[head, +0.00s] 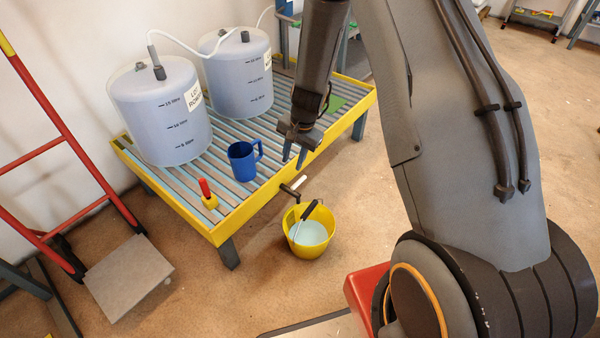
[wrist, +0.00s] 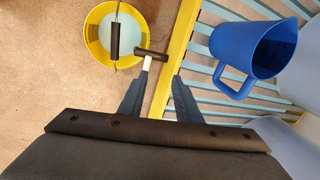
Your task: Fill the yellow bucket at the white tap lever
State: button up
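The yellow bucket (head: 310,252) stands on the floor at the bench's front edge, its black-gripped handle across it. A pale bluish-white surface shows inside; it looks like liquid. The bucket also shows at the upper left of the wrist view (wrist: 95,46). The white tap lever (head: 299,182) sits on a dark tap (head: 288,191) at the bench edge, beside and above the bucket. In the wrist view the lever (wrist: 148,63) lies just beyond my fingertips. My gripper (head: 294,157) is open and empty above the lever; its two fingers also show in the wrist view (wrist: 158,83).
A yellow-framed slatted bench (head: 195,224) bears a blue jug (head: 242,163), two large translucent tanks (head: 160,115) (head: 240,75) and a small red-and-yellow item (head: 208,198). A red hand truck (head: 75,145) stands left. Floor right of the bucket is clear up to my base.

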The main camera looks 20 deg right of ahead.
jog(key=m, duration=0.1)
send_near(301, 180)
jog(key=b+x, duration=0.1)
jog(key=x, duration=0.6)
jog(key=shift+w+a+f, duration=0.1)
jog(key=shift+f, duration=0.2)
grip_shut()
